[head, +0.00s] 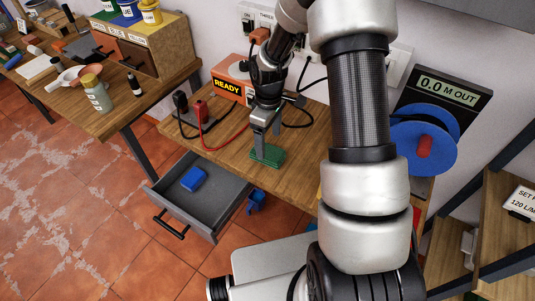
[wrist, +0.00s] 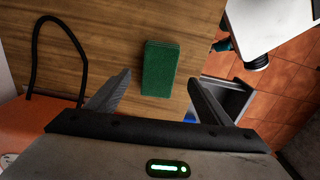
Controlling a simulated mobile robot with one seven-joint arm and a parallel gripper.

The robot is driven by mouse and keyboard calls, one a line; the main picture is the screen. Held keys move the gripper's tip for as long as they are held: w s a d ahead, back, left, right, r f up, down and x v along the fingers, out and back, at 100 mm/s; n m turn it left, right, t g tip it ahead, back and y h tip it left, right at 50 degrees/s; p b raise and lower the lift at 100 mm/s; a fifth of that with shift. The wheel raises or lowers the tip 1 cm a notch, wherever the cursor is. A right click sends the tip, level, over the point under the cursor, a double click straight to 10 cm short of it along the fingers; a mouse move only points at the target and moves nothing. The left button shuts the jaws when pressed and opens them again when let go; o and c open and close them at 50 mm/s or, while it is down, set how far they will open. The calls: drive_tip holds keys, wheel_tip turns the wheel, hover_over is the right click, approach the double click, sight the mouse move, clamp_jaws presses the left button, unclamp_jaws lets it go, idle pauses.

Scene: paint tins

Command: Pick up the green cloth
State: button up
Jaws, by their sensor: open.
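The green cloth (head: 270,157) is a folded, block-like rectangle lying on the wooden workbench near its front edge. In the wrist view the cloth (wrist: 160,68) lies beyond and between my fingertips, with its long side pointing away from my gripper. My gripper (head: 265,146) points down over the cloth in the head view. Its two fingers (wrist: 160,78) are spread apart with nothing held between them. I cannot tell the exact height left between the fingertips and the cloth.
An open grey drawer (head: 225,190) with a blue block (head: 194,179) inside sticks out below the bench. Red and black leads (head: 202,112) and an orange "READY" box (head: 226,84) stand behind and left. A blue reel (head: 420,135) is at the right.

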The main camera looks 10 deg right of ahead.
sight(267, 151)
drive_tip(key=shift+w+a+f, duration=0.15)
drive_tip(key=shift+f, duration=2.6)
drive_tip(key=c, duration=1.1)
